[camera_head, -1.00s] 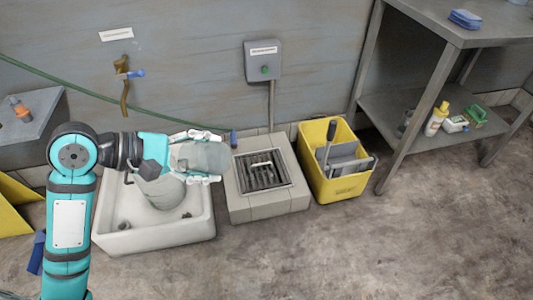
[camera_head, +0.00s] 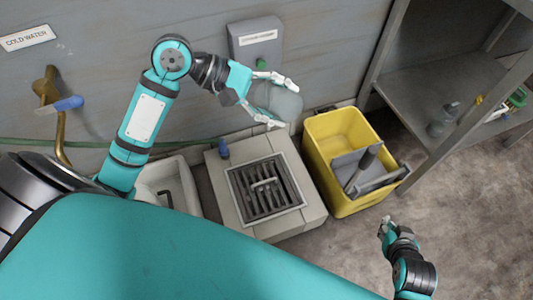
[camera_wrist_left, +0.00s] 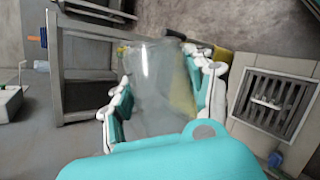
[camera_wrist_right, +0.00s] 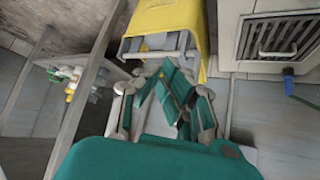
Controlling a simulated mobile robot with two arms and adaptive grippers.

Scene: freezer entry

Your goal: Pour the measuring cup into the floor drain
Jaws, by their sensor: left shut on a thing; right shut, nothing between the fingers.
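The measuring cup (camera_head: 279,101) is a clear grey vessel. My left gripper (camera_head: 272,98) is shut on it and holds it in the air above the back edge of the drain block, near the wall box. In the left wrist view the cup (camera_wrist_left: 155,85) sits between the fingers; I cannot tell whether liquid is in it. The floor drain (camera_head: 265,188) is a dark square grate with a light handle, set in a raised pale block, below and in front of the cup. It also shows in the right wrist view (camera_wrist_right: 280,38). My right gripper (camera_head: 384,228) is shut and empty, low at the right.
A yellow mop bucket (camera_head: 333,160) with a wringer stands right of the drain. A white sink (camera_head: 167,180) is to its left. A grey box (camera_head: 256,42) is on the wall, a brass tap (camera_head: 48,95) further left. A metal shelf (camera_head: 430,85) stands at right.

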